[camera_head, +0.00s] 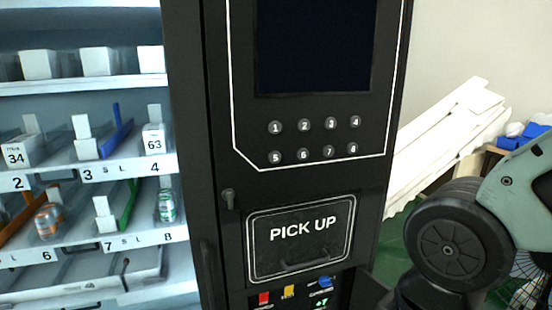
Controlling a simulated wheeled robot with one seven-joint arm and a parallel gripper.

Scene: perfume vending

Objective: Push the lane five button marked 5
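The button marked 5 (276,157) is a small round dark button with a pale numeral. It is at the left end of the lower row on the black vending machine's control panel (250,120). The button marked 1 (275,127) is right above it, and the button marked 6 (303,155) is to its right. Part of my arm (455,240) shows at the right edge, apart from the panel. My gripper is not in view, so its opening and anything in it are hidden.
A dark screen (316,45) is above the buttons. A PICK UP flap (300,238) is below them, and a lock (228,198) sticks out at the left. Shelves with boxes and bottles (85,165) fill the left. White planks (445,135) lean at the right.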

